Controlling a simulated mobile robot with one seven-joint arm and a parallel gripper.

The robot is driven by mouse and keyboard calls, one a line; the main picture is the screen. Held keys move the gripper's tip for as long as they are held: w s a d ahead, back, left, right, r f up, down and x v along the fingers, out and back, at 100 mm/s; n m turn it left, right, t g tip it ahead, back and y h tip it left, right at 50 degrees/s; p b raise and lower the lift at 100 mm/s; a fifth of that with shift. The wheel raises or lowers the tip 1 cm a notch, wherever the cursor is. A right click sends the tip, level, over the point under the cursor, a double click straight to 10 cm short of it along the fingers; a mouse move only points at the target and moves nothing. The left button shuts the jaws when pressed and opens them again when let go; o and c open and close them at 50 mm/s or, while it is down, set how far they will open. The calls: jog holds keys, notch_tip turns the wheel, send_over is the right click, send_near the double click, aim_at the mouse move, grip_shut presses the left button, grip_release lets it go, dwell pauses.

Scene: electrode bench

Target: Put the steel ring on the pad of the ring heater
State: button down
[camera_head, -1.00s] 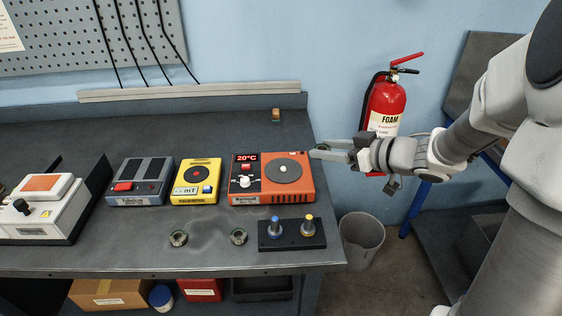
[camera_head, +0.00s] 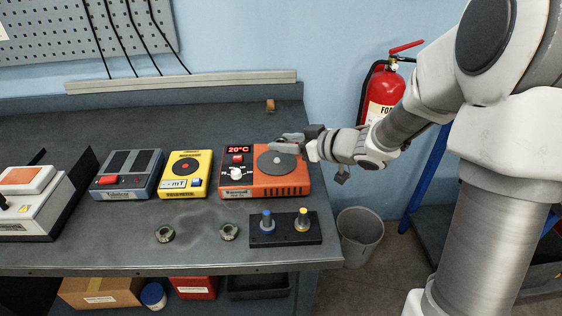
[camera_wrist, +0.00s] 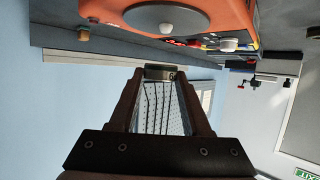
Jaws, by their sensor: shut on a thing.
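My gripper (camera_head: 286,143) is at the right rear of the orange ring heater (camera_head: 265,191), its tips just behind the round grey pad (camera_head: 277,165) and apart from it. A small light knob stands at the pad's middle. In the wrist view the fingers (camera_wrist: 160,76) are shut on the steel ring (camera_wrist: 161,72), seen edge-on as a dark grey band. The ring is hard to make out in the head view. The pad (camera_wrist: 166,18) shows at the top of the wrist view, clear of the ring. The heater's display reads 20°C.
Two similar rings, one on the left (camera_head: 165,234) and one on the right (camera_head: 228,231), lie at the bench front. A black block with blue and yellow-topped posts (camera_head: 285,234) stands beside them. A yellow device (camera_head: 185,180) is left of the heater. The bench behind is mostly clear.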

aim_at(282, 164)
jog(key=shift+w+a+f, duration=0.3)
jog(key=shift+a+f, duration=0.1)
jog(key=shift+a, duration=0.1)
jog(key=shift+f+b, duration=0.9)
jog(key=shift+f, duration=0.95)
jog(key=shift+f, duration=0.2)
jog(key=shift+c, duration=1.8)
grip_release()
jog(key=shift+r, duration=0.15)
jog(key=shift+s+d+r, duration=0.1)
jog(key=shift+d+r, duration=0.1)
jog(key=p+v, duration=0.3)
jog(key=v, duration=0.8)
jog(key=shift+s+d, duration=0.25)
jog(key=shift+s, duration=0.05)
